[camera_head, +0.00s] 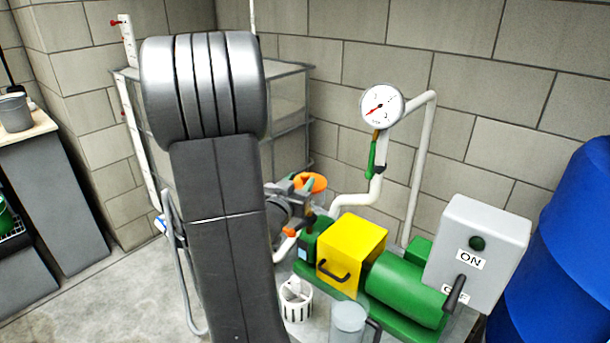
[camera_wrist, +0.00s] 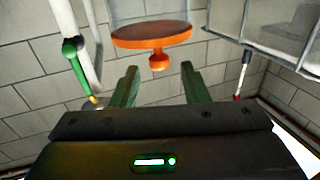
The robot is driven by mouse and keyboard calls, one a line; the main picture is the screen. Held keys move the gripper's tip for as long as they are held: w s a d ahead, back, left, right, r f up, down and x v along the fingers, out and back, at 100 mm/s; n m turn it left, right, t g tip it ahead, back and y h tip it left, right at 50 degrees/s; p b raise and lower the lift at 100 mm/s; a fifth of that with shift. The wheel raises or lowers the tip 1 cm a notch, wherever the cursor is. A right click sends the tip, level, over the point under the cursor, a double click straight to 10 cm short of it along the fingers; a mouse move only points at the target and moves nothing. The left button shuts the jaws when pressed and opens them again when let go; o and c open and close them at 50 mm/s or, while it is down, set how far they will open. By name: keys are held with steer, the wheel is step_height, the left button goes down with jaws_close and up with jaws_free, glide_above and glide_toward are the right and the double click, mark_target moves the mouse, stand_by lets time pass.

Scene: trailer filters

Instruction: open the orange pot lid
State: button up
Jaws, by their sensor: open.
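The orange pot lid (camera_wrist: 152,35) shows in the wrist view as a round disc with a small knob (camera_wrist: 159,62). The knob points toward my gripper (camera_wrist: 160,78). A clear pot wall (camera_wrist: 150,10) adjoins the disc on its far side. My gripper is open, its two green fingers spread, with nothing between them. The knob lies just beyond the fingertips and between them in the picture; I see no contact. In the head view, the orange lid (camera_head: 312,181) is partly covered by my gripper (camera_head: 304,189), and my arm hides much around it.
A yellow box (camera_head: 352,248) and green motor (camera_head: 405,290) stand right of the lid, with a grey switch box (camera_head: 478,250) and blue barrel (camera_head: 570,240). A white pipe (camera_head: 425,165) with a gauge (camera_head: 382,106) rises behind. A clear tank (camera_head: 290,110) stands behind my arm.

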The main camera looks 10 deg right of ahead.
mark_target(303, 177)
steer(key=shift+x, duration=2.1)
jaws_close()
